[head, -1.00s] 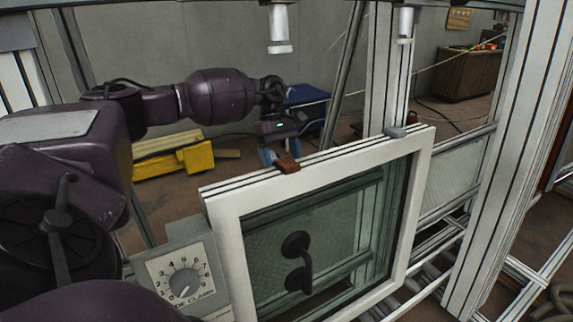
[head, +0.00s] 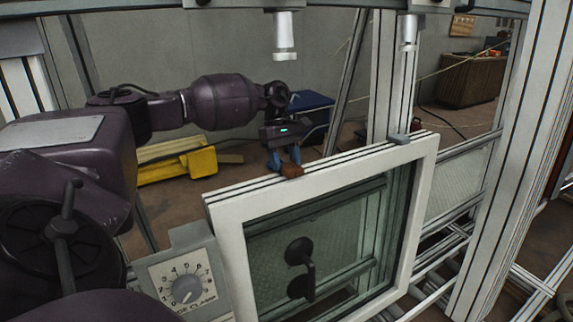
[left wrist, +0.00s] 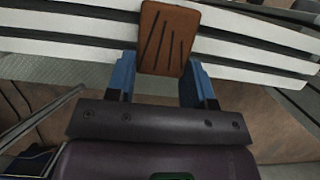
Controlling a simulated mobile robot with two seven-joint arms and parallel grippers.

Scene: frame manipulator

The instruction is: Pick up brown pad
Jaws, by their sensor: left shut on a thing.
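The brown pad (head: 292,171) sits at the top edge of the white window frame (head: 230,215). In the left wrist view the brown pad (left wrist: 168,38) shows dark slanted grooves and lies across the frame's white rails (left wrist: 65,45). My left gripper (head: 285,162) points down at the top edge. Its blue fingers (left wrist: 159,66) stand on either side of the pad's near end and are shut on it. In the head view the fingers partly hide the pad. My right gripper is not in view.
A grey dial box (head: 187,270) stands left of the frame. White cylinders (head: 285,38) hang above. An aluminium post (head: 505,160) rises at the right. Yellow blocks (head: 190,164) lie behind.

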